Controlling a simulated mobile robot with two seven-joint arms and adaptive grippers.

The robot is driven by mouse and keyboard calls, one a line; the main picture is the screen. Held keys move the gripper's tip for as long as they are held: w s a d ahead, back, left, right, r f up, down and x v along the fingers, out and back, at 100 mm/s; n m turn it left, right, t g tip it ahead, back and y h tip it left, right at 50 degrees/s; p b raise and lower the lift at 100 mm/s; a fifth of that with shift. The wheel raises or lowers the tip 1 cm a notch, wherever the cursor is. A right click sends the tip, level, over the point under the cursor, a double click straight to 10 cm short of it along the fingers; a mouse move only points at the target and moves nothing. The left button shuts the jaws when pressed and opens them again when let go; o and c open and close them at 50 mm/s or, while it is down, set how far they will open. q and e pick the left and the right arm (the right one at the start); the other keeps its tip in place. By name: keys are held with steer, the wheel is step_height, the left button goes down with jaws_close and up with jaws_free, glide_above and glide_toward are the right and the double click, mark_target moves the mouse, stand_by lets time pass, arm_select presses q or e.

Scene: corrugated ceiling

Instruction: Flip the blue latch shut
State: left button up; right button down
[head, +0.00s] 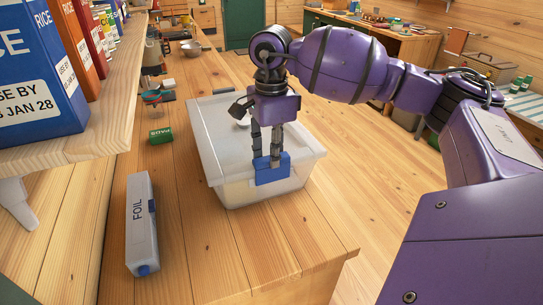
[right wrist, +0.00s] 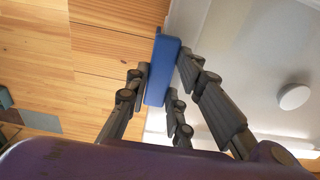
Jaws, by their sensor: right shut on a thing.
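A pale storage box with a whitish lid (head: 225,110) stands on the wooden worktop. The blue latch (head: 272,172) is at the edge of the lid on the box's near side; it also shows in the right wrist view (right wrist: 162,68), beside the pale box. My right gripper (head: 266,158) reaches down over the lid edge and is shut on the blue latch. In the right wrist view its fingers (right wrist: 158,88) lie on both sides of the latch. The fingers partly cover the latch, so whether it lies flush against the box is hard to tell. My left gripper is not in view.
A foil box (head: 140,225) lies on the worktop left of the storage box. A small green packet (head: 160,136) lies behind it. A shelf (head: 105,120) with rice boxes overhangs at the left. The worktop in front of the box is clear.

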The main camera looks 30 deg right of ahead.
steer(key=shift+w, duration=0.1)
steer(key=c, duration=1.5)
jaws_free()
step_height(320, 180, up, 12)
steer(key=shift+r, duration=0.1)
